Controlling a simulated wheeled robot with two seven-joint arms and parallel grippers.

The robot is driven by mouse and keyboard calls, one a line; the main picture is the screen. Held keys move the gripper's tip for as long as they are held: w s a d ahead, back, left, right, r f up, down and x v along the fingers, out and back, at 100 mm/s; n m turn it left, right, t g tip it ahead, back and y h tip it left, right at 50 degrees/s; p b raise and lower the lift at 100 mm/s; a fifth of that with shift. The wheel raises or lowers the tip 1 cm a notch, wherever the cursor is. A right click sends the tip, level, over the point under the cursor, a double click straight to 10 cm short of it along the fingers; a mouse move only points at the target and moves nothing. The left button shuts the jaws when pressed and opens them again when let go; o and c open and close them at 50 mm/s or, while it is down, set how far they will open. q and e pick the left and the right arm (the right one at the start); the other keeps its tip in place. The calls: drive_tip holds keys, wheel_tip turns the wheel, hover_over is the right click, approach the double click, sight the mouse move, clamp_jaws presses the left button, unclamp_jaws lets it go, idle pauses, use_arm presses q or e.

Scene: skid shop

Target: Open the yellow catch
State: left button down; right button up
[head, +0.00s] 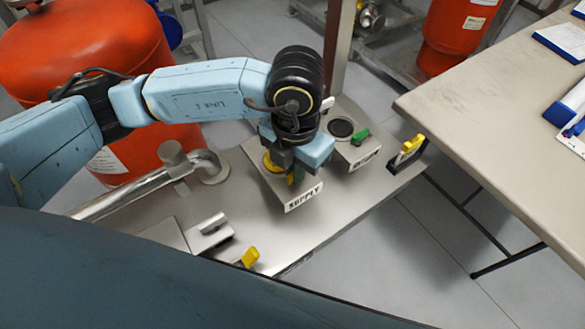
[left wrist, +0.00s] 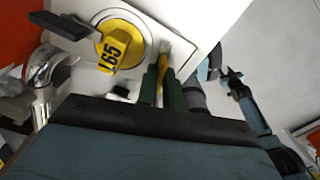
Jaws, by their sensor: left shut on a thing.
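The yellow catch (left wrist: 163,63) is a slim yellow piece at the edge of the pale SUPPLY block (head: 292,200). My left gripper (left wrist: 162,88) points down at that block, its green fingers on either side of the catch and shut on it. In the head view my left gripper (head: 295,174) hides most of the catch. Beside it on the block is a round yellow cap (head: 270,163), marked "L65" in the left wrist view (left wrist: 113,45), with a dark lever (left wrist: 62,26) next to it. My right gripper does not show in the head view.
A second block (head: 350,153) with a green catch (head: 360,136) stands to the right. A yellow handle (head: 411,145) in a black holder is at the plate's right edge, another yellow handle (head: 250,257) at the front. A table (head: 480,110) bounds the right; a pipe (head: 130,193) lies left.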

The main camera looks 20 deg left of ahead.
use_arm(q)
drive_tip(key=shift+m+b, duration=0.9)
drive_tip(key=shift+m, duration=0.4)
drive_tip(key=c, duration=2)
unclamp_jaws()
drive_tip(key=shift+m+b, duration=0.35)
drive_tip(key=shift+m, duration=0.05)
drive_tip(key=o, duration=0.5)
drive_tip(key=shift+c, duration=0.2)
drive_tip(key=shift+r, duration=0.1)
drive_tip(key=shift+r+p, duration=2.05)
drive_tip(key=shift+r, duration=1.35)
